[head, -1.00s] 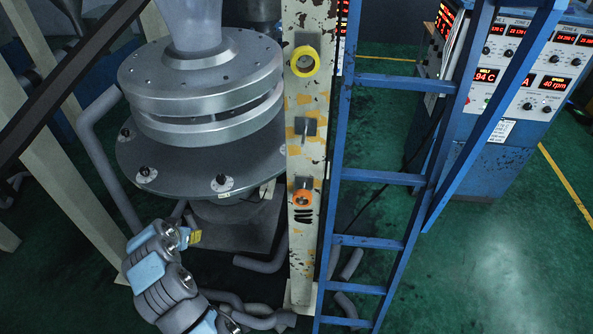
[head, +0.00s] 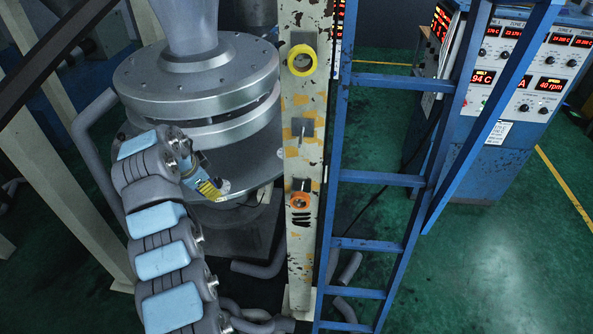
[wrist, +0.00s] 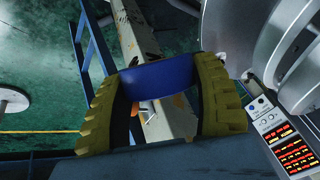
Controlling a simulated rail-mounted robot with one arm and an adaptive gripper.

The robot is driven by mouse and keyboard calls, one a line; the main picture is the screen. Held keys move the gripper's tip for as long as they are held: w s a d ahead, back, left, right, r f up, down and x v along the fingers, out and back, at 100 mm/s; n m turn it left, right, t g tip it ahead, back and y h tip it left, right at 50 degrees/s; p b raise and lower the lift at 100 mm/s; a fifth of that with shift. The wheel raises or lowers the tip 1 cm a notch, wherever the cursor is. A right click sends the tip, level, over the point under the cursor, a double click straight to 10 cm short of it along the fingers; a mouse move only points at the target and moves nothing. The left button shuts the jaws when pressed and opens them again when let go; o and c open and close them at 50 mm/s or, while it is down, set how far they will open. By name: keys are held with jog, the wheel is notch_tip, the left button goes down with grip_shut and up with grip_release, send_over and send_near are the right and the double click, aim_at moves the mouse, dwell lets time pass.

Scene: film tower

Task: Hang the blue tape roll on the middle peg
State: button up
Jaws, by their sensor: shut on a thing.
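The cream post (head: 300,165) carries three pegs. A yellow tape roll (head: 290,60) hangs on the top one and an orange tape roll (head: 299,201) on the lowest. The middle peg (head: 302,127) is bare. My gripper (head: 212,187) is left of the post, over the edge of the round metal machine and somewhat below the middle peg's height in the picture. In the wrist view its yellow ribbed fingers (wrist: 158,82) are shut on the blue tape roll (wrist: 158,75), with the post behind it. The roll cannot be made out in the head view.
The round machine (head: 195,80) stands close behind my arm. A blue ladder (head: 380,180) rises just right of the post, and a control cabinet (head: 510,90) stands farther right. Pipes (head: 265,266) lie low around the post's base.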

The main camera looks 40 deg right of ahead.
aim_at(300, 142)
jog(key=s+d+r+m+g+b, duration=0.1)
jog(key=s+d+r+m, duration=0.2)
jog(key=d+r+m, duration=0.35)
jog(key=s+d+r+m+g+b, duration=0.15)
jog(key=s+d+m, duration=0.25)
jog(key=s+m, duration=0.4)
jog(key=s+d+r+m+b, duration=0.1)
jog(key=s+d+r+m, duration=0.1)
jog(key=s+d+m, duration=0.45)
jog(key=shift+m, duration=0.9)
jog(key=shift+w+d+f+p, duration=0.2)
jog(key=shift+w+d+p, duration=1.05)
jog(key=shift+p, duration=0.9)
jog(key=shift+w+d+f+p, duration=0.15)
jog(key=shift+w+d+p, duration=1.1)
jog(key=shift+p, duration=0.85)
jog(key=shift+w+d+f, duration=0.4)
jog(key=shift+d+f, duration=0.2)
jog(key=shift+f, duration=0.1)
